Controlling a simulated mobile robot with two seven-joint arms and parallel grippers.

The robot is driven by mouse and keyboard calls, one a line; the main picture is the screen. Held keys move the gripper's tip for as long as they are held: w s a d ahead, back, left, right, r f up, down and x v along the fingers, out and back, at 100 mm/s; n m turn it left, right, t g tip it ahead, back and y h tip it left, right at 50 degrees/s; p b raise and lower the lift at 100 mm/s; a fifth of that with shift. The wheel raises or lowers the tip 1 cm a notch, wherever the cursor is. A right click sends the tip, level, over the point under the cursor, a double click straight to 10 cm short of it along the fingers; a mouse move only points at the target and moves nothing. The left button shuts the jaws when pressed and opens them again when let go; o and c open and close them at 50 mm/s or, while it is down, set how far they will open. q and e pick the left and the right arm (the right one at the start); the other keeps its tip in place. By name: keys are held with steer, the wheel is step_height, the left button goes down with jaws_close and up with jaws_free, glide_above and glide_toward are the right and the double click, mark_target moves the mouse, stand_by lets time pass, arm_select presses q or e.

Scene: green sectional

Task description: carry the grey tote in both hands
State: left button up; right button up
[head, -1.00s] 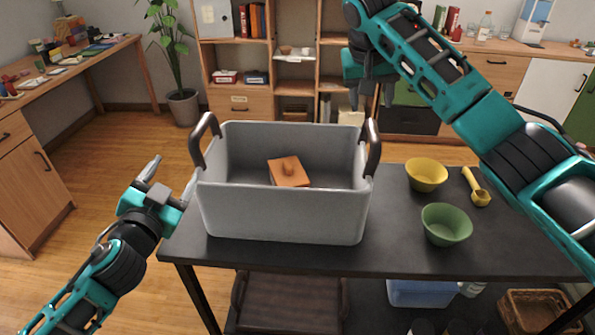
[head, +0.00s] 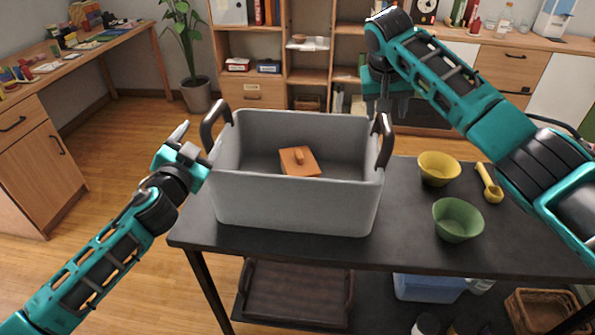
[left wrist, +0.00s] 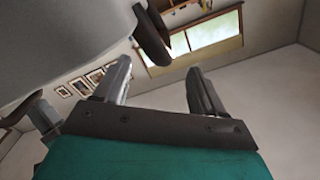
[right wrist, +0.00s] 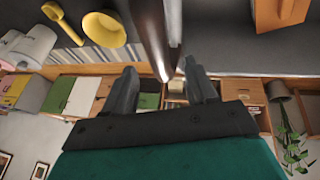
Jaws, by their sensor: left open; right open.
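The grey tote (head: 295,205) stands on the dark table, with a dark handle at each end. An orange block with a knob (head: 299,162) lies inside it. My left gripper (head: 190,143) is open, just left of the left handle (head: 209,130). In the left wrist view a dark handle (left wrist: 152,38) shows ahead, between the lines of the open fingers (left wrist: 158,82). My right gripper (head: 387,108) is open by the top of the right handle (head: 386,143). In the right wrist view that handle (right wrist: 158,40) reaches between the fingertips (right wrist: 160,78). I cannot tell if they touch it.
A yellow bowl (head: 438,168), a green bowl (head: 458,219) and a yellow scoop (head: 489,184) are on the table (head: 405,240) right of the tote. A brown tray (head: 297,293) and a wicker basket (head: 541,309) are below. Floor is clear to the left.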

mark_target(204, 131)
arm_select(q)
steer(key=shift+w+d, duration=0.2)
steer(key=shift+w, duration=0.8)
steer(key=shift+w+d, duration=0.15)
steer(key=shift+w, duration=0.8)
steer(key=shift+w+d, duration=0.2)
steer(key=shift+w, duration=0.8)
arm_select(e)
steer(key=shift+x, duration=3)
arm_select(q)
steer(key=shift+c, duration=0.4)
arm_select(e)
steer(key=shift+c, duration=0.4)
arm_select(q)
steer(key=c, duration=0.9)
arm_select(e)
steer(key=c, duration=0.9)
arm_select(q)
jaws_close()
arm_select(e)
jaws_close()
arm_select(q)
steer(key=shift+r, duration=0.15)
